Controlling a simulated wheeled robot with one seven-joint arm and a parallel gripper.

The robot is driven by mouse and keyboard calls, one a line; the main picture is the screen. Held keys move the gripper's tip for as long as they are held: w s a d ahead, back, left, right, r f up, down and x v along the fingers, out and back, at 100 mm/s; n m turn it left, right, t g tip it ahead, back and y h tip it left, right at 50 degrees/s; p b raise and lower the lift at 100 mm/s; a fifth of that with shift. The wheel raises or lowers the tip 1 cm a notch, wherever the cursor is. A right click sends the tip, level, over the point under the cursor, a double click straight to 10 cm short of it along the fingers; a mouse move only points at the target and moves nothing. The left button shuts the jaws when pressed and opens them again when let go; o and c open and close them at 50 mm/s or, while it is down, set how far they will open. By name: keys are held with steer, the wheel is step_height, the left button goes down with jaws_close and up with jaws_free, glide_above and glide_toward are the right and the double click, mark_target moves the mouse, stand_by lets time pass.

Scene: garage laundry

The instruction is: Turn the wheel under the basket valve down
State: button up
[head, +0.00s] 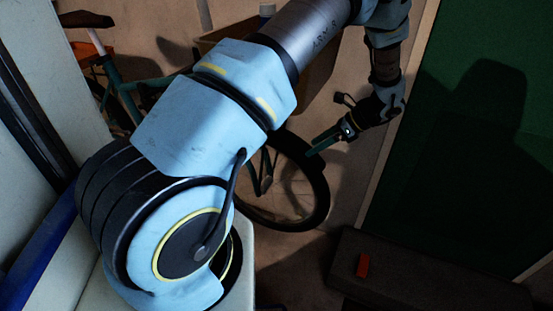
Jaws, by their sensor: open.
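A bicycle wheel (322,205) with a black tyre shows in the head view, below and left of my gripper. My arm hides its left and upper parts. A brown box-like thing (318,78), perhaps the basket, is above the wheel, partly behind my arm. I cannot make out a valve on the rim. My gripper (323,142) is open, with its dark green fingers pointing left and down over the upper right of the tyre in the picture. I cannot tell whether they touch it. Nothing shows between the fingers.
The bicycle's green frame (122,88) and brown saddle (86,19) are at the upper left, near an orange thing (92,52). A dark bench (430,275) with a red block (363,265) is at lower right. A green panel (470,130) stands at right.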

mark_target(294, 158)
steer(key=p+x, duration=0.3)
steer(key=x, duration=0.6)
steer(key=shift+a, duration=0.1)
steer(key=shift+p+x, duration=0.3)
steer(key=shift+x, duration=0.55)
jaws_close()
